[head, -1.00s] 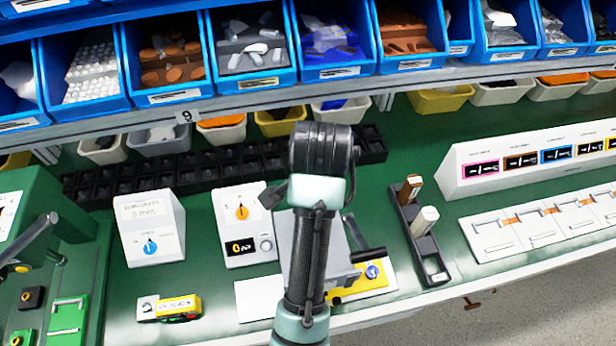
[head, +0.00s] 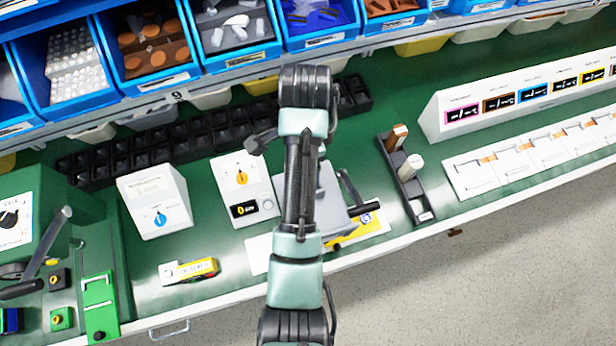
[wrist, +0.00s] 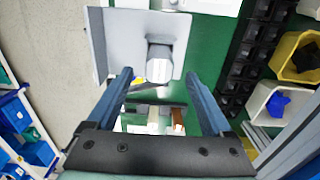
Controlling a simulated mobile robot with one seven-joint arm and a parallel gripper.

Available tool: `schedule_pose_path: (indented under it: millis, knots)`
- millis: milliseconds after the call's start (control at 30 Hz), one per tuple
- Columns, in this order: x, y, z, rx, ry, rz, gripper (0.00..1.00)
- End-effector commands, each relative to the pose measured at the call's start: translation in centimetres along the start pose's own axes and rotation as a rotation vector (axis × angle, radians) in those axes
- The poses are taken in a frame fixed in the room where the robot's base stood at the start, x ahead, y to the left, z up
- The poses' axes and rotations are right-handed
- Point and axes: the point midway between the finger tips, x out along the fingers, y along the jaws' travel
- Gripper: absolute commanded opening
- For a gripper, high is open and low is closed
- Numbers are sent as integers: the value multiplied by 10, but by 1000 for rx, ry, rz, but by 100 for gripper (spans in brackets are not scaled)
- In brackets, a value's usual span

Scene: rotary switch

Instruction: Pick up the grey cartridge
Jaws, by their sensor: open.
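The grey cartridge (head: 412,166) is pale and block-shaped. It stands in a narrow black holder (head: 418,208) to the right of my arm in the head view, next to a brown cartridge (head: 397,137). In the wrist view the grey cartridge (wrist: 153,114) and the brown one (wrist: 178,118) show small between my fingers, beyond the gripper. My gripper (wrist: 159,75) is open, with nothing between its fingers. It is apart from the cartridge. In the head view my arm hides the gripper.
A grey box-shaped device (head: 333,205) with a dark lever stands left of the holder; it is close ahead in the wrist view (wrist: 120,45). A white slotted rack (head: 530,155) lies right of the holder. Blue bins (head: 235,30) line the shelf above the bench. Green bench surface between is free.

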Motion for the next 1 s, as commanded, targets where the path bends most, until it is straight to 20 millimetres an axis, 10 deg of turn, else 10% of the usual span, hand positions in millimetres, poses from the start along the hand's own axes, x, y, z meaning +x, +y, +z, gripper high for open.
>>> schedule_pose_path:
  millis: [1000]
  knots:
    - [82, 2, -4, -1, 1, -2, 85]
